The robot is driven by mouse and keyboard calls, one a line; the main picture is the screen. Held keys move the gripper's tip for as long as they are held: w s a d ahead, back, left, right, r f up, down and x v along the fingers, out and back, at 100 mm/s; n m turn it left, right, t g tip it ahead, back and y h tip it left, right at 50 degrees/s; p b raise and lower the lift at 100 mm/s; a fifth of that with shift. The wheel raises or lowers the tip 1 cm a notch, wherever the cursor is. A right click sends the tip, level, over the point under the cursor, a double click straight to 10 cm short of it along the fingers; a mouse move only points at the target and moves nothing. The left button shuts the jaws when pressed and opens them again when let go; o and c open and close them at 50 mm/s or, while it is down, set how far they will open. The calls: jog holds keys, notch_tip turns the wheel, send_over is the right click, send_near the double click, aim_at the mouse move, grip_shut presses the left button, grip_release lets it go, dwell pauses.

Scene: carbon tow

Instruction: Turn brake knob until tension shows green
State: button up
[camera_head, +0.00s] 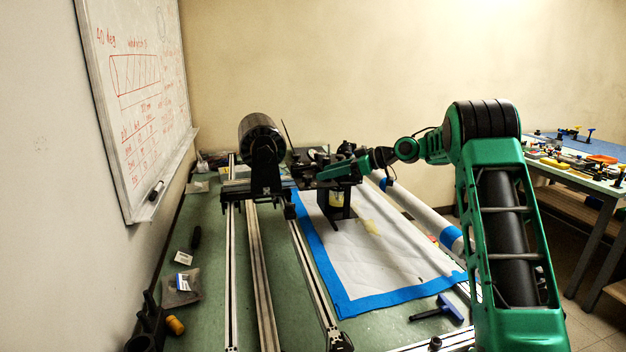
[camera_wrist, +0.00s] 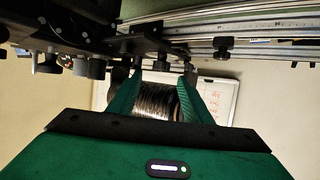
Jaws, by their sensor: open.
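My gripper (camera_head: 326,173) reaches in from the right, over the black tow machine (camera_head: 333,200) on the table. In the wrist view its two green fingers (camera_wrist: 163,76) are apart, with nothing clearly held. A dark, shiny spool (camera_wrist: 157,100) shows between the fingers, seemingly behind them. Several dark knob-like parts hang from the machinery, one at the left (camera_wrist: 97,68) and one right of the fingers (camera_wrist: 222,50). I cannot tell which is the brake knob. No tension display can be made out. In the head view a large dark cylinder (camera_head: 261,138) stands left of my gripper.
Metal rails (camera_head: 262,280) run along the green table (camera_head: 205,315). A white sheet edged with blue tape (camera_head: 340,245) lies under the machine. A blue-handled tool (camera_head: 440,309) lies at the front right. A whiteboard (camera_head: 140,100) hangs on the left wall. A second table (camera_head: 590,165) stands right.

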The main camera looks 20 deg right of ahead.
aim_at(310, 176)
jog(key=x, duration=0.5)
jog(key=shift+w+a+f, duration=0.1)
jog(key=shift+w+a, duration=0.1)
jog(key=shift+a, duration=0.15)
jog(key=c, duration=1.1)
